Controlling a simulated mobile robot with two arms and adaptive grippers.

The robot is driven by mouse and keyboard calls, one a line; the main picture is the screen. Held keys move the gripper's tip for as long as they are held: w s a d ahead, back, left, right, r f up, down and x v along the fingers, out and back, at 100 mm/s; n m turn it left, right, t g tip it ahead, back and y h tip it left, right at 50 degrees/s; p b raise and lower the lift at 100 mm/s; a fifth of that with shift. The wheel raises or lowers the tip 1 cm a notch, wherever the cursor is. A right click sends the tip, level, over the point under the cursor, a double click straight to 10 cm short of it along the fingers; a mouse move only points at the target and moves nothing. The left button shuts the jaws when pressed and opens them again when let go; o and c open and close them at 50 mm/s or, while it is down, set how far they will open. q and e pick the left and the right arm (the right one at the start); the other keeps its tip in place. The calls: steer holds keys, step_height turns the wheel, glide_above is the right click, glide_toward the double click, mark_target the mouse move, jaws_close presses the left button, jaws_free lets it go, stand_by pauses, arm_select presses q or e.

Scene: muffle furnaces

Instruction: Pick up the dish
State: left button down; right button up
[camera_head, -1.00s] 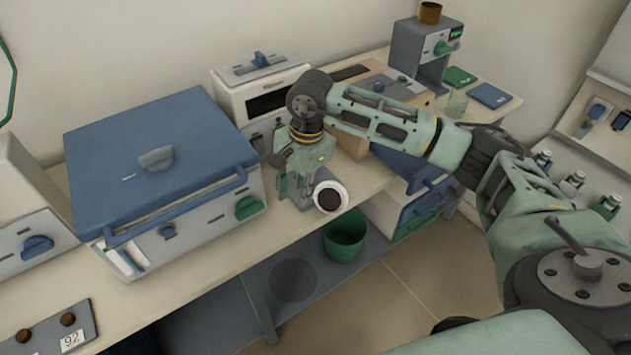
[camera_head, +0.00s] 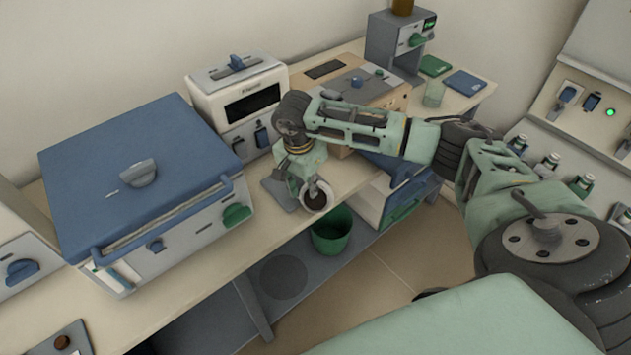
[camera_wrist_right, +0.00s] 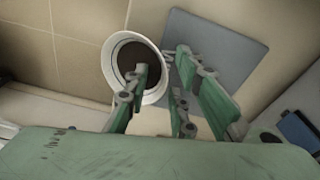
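The dish (camera_head: 316,204) is a small round white cup with dark contents, at the front edge of the bench. In the right wrist view the dish (camera_wrist_right: 131,58) shows from above, beside and partly over a grey plate (camera_wrist_right: 225,45). My right gripper (camera_head: 308,186) is just over the dish. In the wrist view, one finger of this gripper (camera_wrist_right: 163,75) overlaps the dish's opening and the others lie to the right, outside the rim. The fingers are apart. Whether they touch the rim cannot be told. My left gripper is not in view.
A blue-lidded furnace (camera_head: 140,130) stands left of the dish. A white device (camera_head: 238,95) and a brown box (camera_head: 385,92) stand behind it. A green bin (camera_head: 331,232) is below the bench edge. Bottles (camera_head: 548,165) line the right shelf.

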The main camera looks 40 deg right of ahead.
steer(key=shift+c, duration=0.5)
jaws_close()
